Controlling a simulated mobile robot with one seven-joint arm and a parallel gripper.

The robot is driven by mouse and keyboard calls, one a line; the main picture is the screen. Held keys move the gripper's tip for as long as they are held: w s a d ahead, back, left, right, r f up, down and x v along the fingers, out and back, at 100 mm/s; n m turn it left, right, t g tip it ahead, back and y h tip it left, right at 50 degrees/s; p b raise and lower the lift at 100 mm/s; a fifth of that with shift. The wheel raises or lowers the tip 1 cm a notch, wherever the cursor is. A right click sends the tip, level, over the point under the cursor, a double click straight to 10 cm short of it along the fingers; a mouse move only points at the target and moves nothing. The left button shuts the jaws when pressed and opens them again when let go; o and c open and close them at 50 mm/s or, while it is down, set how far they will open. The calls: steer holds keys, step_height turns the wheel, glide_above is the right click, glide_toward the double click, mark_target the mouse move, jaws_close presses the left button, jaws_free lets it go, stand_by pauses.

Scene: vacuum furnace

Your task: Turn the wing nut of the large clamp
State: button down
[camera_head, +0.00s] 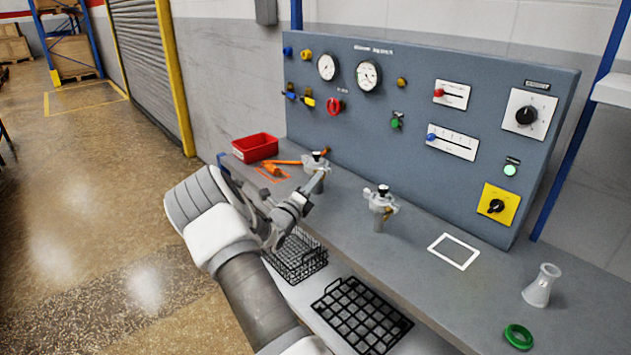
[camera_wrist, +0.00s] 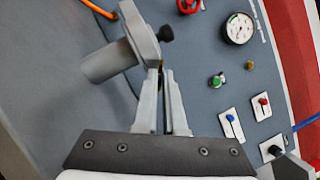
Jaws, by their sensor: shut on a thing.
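A grey metal clamp (camera_head: 316,162) with a dark knob stands on the bench at the end of the orange hose. In the wrist view, this clamp (camera_wrist: 138,40) is close up, with a grey cylinder beneath it. My gripper (camera_head: 322,178) is at its near side, and its fingers (camera_wrist: 161,80) are nearly together at the clamp's edge. They are shut on the wing nut, which is mostly hidden between the fingertips. A second, similar clamp (camera_head: 381,199) with a brass-coloured part stands apart to the right.
A grey panel (camera_head: 430,120) with gauges, knobs and switches rises behind the bench. A red bin (camera_head: 255,148) is at the left end. Black wire baskets (camera_head: 362,318) lie in front.

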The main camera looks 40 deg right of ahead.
steer(key=c, duration=1)
jaws_free()
steer(key=p+v, duration=0.1)
steer(key=v, duration=1.6)
steer(key=shift+s+a+f+p, duration=0.1)
steer(key=shift+s+a+p, duration=0.05)
steer(key=shift+p, duration=0.15)
